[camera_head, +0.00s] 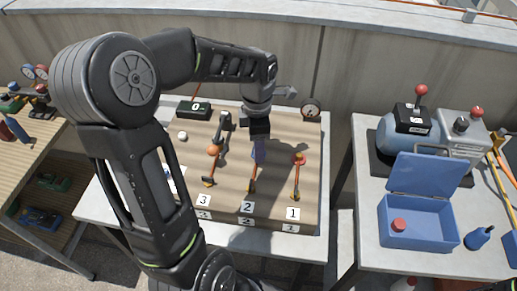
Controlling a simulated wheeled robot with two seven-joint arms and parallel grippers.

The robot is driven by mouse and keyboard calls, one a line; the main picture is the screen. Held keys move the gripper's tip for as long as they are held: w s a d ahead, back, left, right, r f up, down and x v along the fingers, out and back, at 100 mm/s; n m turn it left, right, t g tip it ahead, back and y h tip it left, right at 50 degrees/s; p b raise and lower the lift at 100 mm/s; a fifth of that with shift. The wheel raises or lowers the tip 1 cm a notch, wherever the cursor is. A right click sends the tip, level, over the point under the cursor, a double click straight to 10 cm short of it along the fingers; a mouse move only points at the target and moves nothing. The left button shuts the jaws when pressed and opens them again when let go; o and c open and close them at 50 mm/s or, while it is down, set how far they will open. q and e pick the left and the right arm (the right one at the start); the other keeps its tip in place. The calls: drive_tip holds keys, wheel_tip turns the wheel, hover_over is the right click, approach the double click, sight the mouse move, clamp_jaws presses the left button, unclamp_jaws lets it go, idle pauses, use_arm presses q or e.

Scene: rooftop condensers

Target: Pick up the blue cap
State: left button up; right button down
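My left gripper (259,158) points down over the middle of the board (315,190), above the hose end marked 2 (247,207). A bluish-purple piece shows just below its black body; I cannot tell whether this is the blue cap or part of the fingers. No other blue cap shows clearly on the board. Whether the fingers are open or shut cannot be made out. An orange cap (214,149) stands in the row marked 3, and another orange-red cap (299,158) in the row marked 1. My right gripper is not in view.
A black display (194,109) reading 0, a white ball (182,136) and a round gauge (311,109) are on the board. On the right table, an open blue box (417,222) holds a red piece, near a blue bottle (479,237) and a pump (408,132).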

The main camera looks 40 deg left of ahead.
use_arm(q)
drive_tip(key=shift+c, duration=0.2)
clamp_jaws()
idle(0.3)
